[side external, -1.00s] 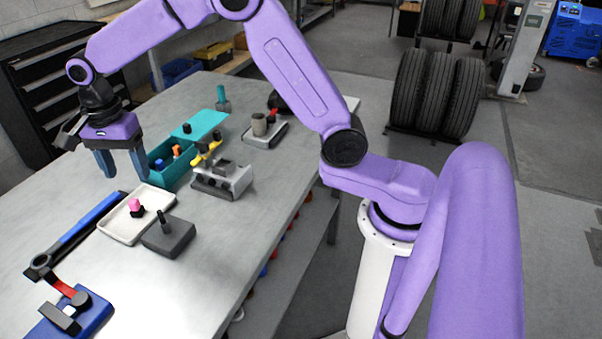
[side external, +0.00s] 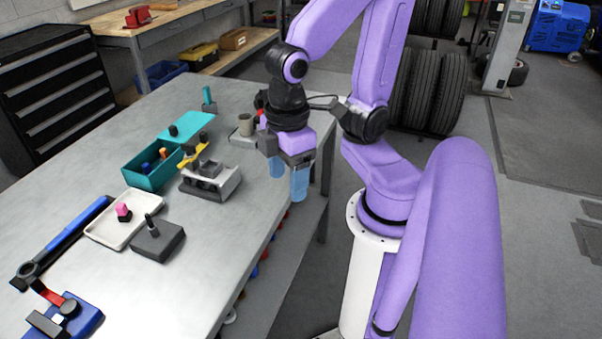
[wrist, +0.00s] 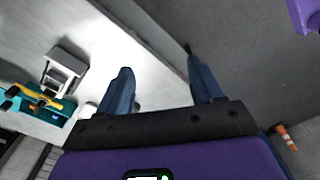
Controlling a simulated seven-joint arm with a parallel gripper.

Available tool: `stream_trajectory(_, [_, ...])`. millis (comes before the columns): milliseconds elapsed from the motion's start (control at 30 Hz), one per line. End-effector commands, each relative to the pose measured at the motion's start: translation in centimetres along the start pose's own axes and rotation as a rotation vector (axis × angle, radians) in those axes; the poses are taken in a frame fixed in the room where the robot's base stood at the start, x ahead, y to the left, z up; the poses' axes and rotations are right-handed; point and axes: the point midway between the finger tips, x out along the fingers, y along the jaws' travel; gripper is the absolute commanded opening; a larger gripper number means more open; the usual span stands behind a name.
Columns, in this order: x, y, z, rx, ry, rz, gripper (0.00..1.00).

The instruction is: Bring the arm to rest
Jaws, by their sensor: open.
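My gripper (side external: 288,183) is open and empty. In the side external view it hangs fingers down at the right edge of the grey workbench (side external: 95,240), close to my own column. In the wrist view the two blue fingers (wrist: 160,90) stand apart with only bench edge and floor between and beyond them. My arm is folded back, with its elbow raised high.
On the bench stand a grey fixture with a yellow clamp (side external: 208,180), a teal box (side external: 150,178), a white tray (side external: 110,233), a dark grey block (side external: 158,243), a blue torque wrench (side external: 65,238) and a blue base (side external: 80,320).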

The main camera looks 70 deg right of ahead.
Motion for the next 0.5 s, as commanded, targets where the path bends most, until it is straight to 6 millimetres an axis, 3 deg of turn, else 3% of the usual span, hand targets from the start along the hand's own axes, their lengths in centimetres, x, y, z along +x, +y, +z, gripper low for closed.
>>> stream_trajectory(167, [0.4, -0.7, 2.2, -0.141, 0.002, -0.001, 0.66])
stream_trajectory(500, [0.5, -0.8, 2.4, -0.157, 0.001, -0.001, 0.66])
